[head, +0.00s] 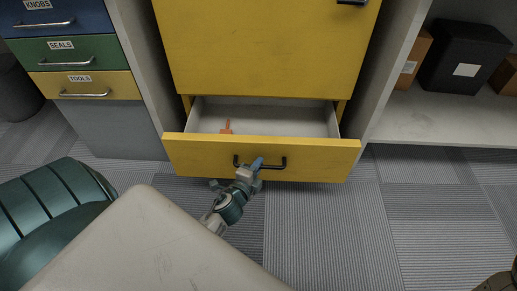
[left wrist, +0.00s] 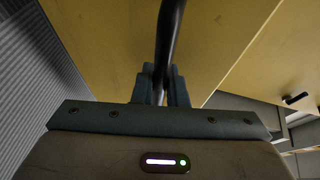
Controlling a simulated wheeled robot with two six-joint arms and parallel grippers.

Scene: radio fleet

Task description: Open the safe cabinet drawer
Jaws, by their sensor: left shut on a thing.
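The yellow safe cabinet (head: 265,45) stands in the middle of the head view. Its bottom drawer (head: 310,151) is pulled partway out, and its light grey inside shows. A small orange object (head: 226,127) lies in the drawer towards the left. My left gripper (head: 257,165) is at the drawer front, shut on the black bar handle (head: 284,163). In the left wrist view the dark handle (left wrist: 171,30) runs between the two fingers (left wrist: 165,85). My right gripper is not in view.
A drawer unit on the left has a blue KNOBS drawer (head: 60,18), a green SEALS drawer (head: 70,53) and a yellow TOOLS drawer (head: 85,86), all shut. A shelf (head: 440,120) on the right holds a black box (head: 465,55) and brown boxes. Carpet in front of the drawer is clear on the right.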

